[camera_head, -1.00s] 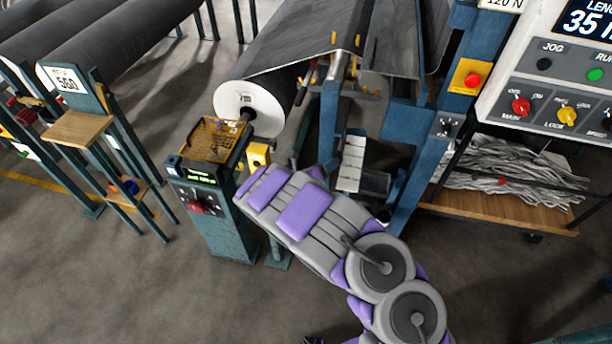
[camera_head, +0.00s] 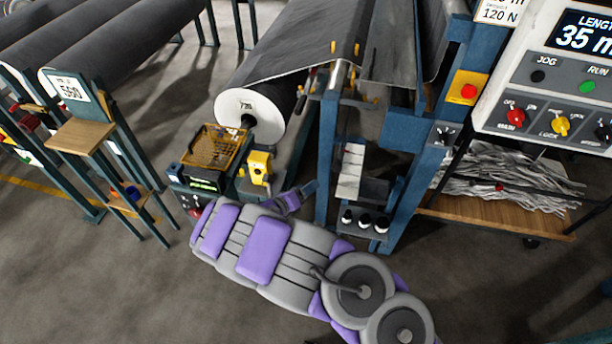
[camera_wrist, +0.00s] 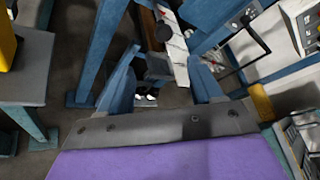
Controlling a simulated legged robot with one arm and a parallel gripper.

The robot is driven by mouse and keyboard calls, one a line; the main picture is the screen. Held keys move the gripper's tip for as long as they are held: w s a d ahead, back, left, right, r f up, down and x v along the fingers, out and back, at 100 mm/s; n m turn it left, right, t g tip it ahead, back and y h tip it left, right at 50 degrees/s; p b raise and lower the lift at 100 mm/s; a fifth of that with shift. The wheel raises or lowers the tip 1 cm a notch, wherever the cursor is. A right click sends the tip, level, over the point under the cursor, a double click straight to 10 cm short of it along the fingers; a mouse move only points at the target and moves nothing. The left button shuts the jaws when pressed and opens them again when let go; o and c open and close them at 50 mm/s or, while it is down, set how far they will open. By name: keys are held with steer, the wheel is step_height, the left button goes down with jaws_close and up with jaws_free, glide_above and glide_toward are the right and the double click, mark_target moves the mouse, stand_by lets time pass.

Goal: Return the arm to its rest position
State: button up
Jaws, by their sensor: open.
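My arm, grey with purple pads, reaches from the lower right toward the middle left in the head view, in front of the machine. My gripper shows in the wrist view (camera_wrist: 163,85), its two blue fingers spread wide apart with nothing between them. Past the fingers are the machine's blue posts and a low shelf with small white-topped items (camera_wrist: 146,98).
A control post with a yellow basket (camera_head: 212,147) stands just behind my arm, a yellow box (camera_head: 259,168) beside it. A large grey roll (camera_head: 250,108), blue machine frame (camera_head: 404,130), control panel (camera_head: 560,85) and shelf cart (camera_head: 500,213) lie beyond. The floor in the lower left is clear.

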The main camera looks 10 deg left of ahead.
steer(key=w+d+r+m+g+h, duration=0.25)
steer(key=d+r+m, duration=0.25)
steer(key=d+r, duration=0.35)
steer(key=s+d+r+m+g+h, duration=0.1)
steer(key=s+d+r+m+g, duration=0.3)
steer(key=d, duration=0.3)
steer(key=s+d+r+m+g+h, duration=0.1)
steer(key=s+d+r+m, duration=0.25)
steer(key=d+m, duration=0.35)
steer(key=s+d+r+m+g+h, duration=0.1)
steer(key=s+d+r+m+g, duration=0.15)
steer(key=d+r+m, duration=0.4)
steer(key=s+d+r+m+g+y, duration=0.1)
steer(key=s+d+m+g+y, duration=0.2)
steer(key=s+m, duration=0.35)
steer(key=s+d+r+m+g+y, duration=0.1)
steer(key=s+d+m+g+y, duration=0.2)
steer(key=s, duration=0.7)
steer(key=s+a+m+y, duration=0.3)
steer(key=s+a+m, duration=0.1)
steer(key=s, duration=0.3)
steer(key=s+a+m+t+y, duration=0.1)
steer(key=s+a+m+y, duration=0.2)
steer(key=s, duration=0.4)
steer(key=shift+s+a+m, duration=0.35)
steer(key=shift+a+m, duration=0.05)
steer(key=shift+a, duration=0.15)
